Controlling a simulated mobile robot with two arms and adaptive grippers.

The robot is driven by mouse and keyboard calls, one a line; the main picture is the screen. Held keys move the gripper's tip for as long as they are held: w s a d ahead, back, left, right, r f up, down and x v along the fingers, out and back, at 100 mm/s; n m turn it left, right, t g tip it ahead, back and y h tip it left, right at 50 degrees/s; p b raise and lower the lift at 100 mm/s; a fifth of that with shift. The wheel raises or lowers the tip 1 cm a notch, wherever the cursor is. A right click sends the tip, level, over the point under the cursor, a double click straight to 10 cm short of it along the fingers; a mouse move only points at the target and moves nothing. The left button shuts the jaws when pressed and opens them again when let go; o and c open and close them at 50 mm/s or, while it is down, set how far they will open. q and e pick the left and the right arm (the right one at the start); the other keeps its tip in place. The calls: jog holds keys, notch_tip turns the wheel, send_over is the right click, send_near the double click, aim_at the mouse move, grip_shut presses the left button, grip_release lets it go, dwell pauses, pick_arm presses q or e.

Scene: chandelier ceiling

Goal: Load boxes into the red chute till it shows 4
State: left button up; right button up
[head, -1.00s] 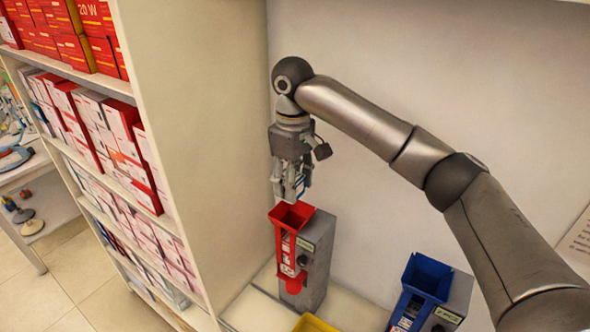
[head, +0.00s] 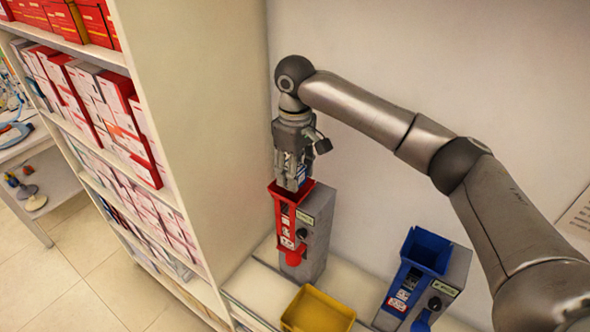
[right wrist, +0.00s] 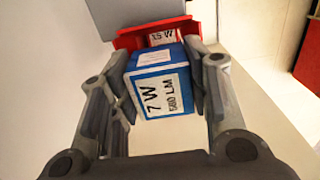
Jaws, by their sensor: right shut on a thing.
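The red chute (head: 291,230) stands against the wall on a grey unit, its open mouth facing up. A small label or display on the unit is too small to read. My right gripper (head: 291,183) points down at the chute mouth, shut on a blue and white box (right wrist: 160,82) marked "7 W 580 LM". In the right wrist view the box sits between the fingers, in front of the red chute (right wrist: 128,41). A box marked "15 W" (right wrist: 163,37) shows within the chute. Whether the held box touches the chute rim I cannot tell. My left gripper is out of view.
A blue chute (head: 428,249) on a similar grey unit stands to the right. A yellow bin (head: 317,311) is in front, between the chutes. A tall shelf (head: 190,130) with rows of red and white boxes (head: 110,115) stands close on the left.

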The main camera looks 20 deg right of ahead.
jog(key=shift+f, duration=0.8)
jog(key=shift+f, duration=0.35)
jog(key=shift+f, duration=0.5)
jog(key=o, duration=1.1)
jog(key=shift+r, duration=0.1)
jog(key=shift+r, duration=3.9)
